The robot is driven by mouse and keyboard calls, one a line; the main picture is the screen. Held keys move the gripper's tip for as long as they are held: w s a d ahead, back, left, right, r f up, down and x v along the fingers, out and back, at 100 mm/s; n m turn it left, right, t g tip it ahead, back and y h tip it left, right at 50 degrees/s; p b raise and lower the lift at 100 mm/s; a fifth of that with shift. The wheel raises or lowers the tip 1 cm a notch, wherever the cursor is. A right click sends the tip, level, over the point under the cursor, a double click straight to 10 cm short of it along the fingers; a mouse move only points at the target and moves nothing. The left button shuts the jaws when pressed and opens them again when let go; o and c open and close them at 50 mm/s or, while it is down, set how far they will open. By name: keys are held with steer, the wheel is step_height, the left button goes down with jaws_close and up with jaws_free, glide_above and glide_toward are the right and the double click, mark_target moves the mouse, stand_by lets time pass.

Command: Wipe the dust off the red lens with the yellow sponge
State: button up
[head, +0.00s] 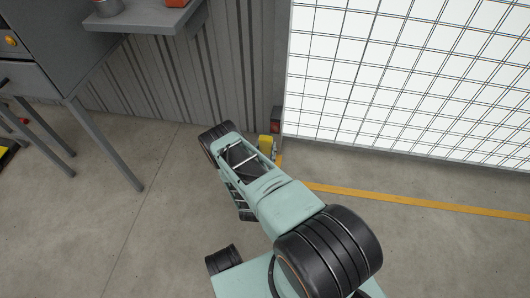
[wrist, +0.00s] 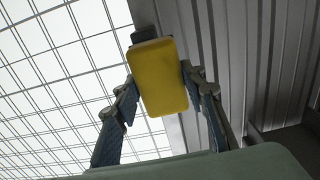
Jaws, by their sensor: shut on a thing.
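The yellow sponge (wrist: 160,88) is held between the two fingers of my gripper (wrist: 159,75) in the wrist view. It also shows in the head view (head: 265,144) as a small yellow block past the end of my pale green arm. The red lens (head: 276,126) shows in the head view as a small dull red face in a dark housing at the wall edge, just beyond the sponge. In the wrist view a dark housing (wrist: 146,34) shows behind the sponge's top, and the lens face is hidden there. I cannot tell whether the sponge touches the lens. Dust is too small to make out.
A bright gridded window panel (head: 410,80) stands to the right of the lens, with corrugated metal wall (head: 190,90) to the left. A grey bench (head: 112,150) and a shelf (head: 150,18) stand at left. A yellow line (head: 400,199) crosses the open concrete floor.

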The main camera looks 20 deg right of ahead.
mark_target(279, 128)
steer(key=shift+b+x, duration=0.7)
steer(key=shift+x, duration=2.3)
steer(key=shift+x, duration=0.95)
steer(key=shift+d, duration=0.1)
steer(key=s+d, duration=0.2)
steer(key=d, duration=0.1)
steer(key=shift+s+d+f, duration=0.1)
